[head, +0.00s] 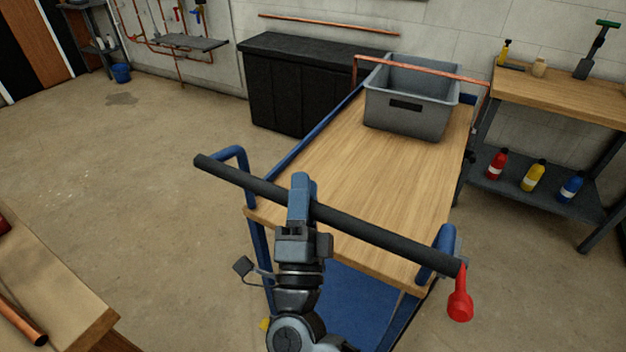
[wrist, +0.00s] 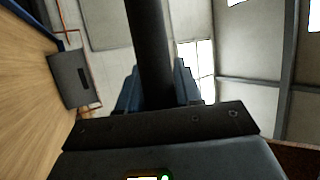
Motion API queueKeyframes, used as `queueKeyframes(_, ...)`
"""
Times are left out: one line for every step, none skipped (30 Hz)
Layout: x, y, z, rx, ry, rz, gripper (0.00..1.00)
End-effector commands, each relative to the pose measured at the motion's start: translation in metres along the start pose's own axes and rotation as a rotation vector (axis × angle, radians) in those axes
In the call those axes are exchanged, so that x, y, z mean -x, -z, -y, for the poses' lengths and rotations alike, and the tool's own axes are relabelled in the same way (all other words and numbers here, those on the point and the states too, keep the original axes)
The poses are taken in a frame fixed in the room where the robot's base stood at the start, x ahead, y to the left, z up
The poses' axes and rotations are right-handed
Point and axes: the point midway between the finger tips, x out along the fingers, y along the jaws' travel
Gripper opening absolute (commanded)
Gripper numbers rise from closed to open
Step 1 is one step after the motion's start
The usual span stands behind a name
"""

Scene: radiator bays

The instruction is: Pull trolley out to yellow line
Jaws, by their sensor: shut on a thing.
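The trolley has a wooden top (head: 345,165), a blue frame and a black handle bar (head: 385,238) across its near end. A red lever (head: 460,303) hangs at the bar's right end. My gripper (head: 302,198) is shut on the bar, left of its middle. In the wrist view, the bar (wrist: 150,45) runs between my gripper's two blue fingers (wrist: 158,90). A grey bin (head: 408,100) sits on the trolley's far end and also shows in the wrist view (wrist: 70,78). I see no yellow line on the floor. My arm hides part of the trolley's near side.
A black cabinet (head: 285,85) stands by the wall behind the trolley. A workbench (head: 565,95) with bottles on its lower shelf is close on the right. A wooden table (head: 55,285) with a copper pipe is at the near left. The floor (head: 130,160) on the left is clear.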

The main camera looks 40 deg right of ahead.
Motion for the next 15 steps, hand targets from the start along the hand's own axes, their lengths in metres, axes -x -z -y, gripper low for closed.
queueKeyframes(0.0031,-0.0009,-0.0001,0.001,-0.002,0.001,0.0)
queueKeyframes(0.0038,-0.0012,0.0004,0.001,-0.002,0.002,0.0)
queueKeyframes(0.0045,-0.0015,0.0009,0.001,-0.002,0.002,0.0)
queueKeyframes(0.005,-0.0018,0.0012,0.001,-0.002,0.002,0.0)
queueKeyframes(0.0053,-0.0019,0.0014,0.001,-0.002,0.002,0.0)
queueKeyframes(0.0057,-0.0022,0.0017,0.001,-0.001,0.003,0.0)
queueKeyframes(0.0059,-0.0023,0.0018,0.001,-0.001,0.003,0.0)
queueKeyframes(0.0061,-0.0024,0.0019,0.001,-0.001,0.004,0.0)
queueKeyframes(0.0063,-0.0026,0.002,0.001,-0.001,0.004,0.0)
queueKeyframes(0.0065,-0.0027,0.0021,0.001,-0.001,0.005,0.0)
queueKeyframes(0.0067,-0.0028,0.0022,0.001,-0.001,0.005,0.0)
queueKeyframes(0.0069,-0.003,0.0023,0.0,-0.001,0.006,0.0)
queueKeyframes(0.007,-0.0031,0.0024,0.0,-0.001,0.006,0.0)
queueKeyframes(0.0072,-0.0033,0.0025,0.0,-0.001,0.007,0.36)
queueKeyframes(0.0074,-0.0034,0.0025,0.0,-0.001,0.007,0.4)
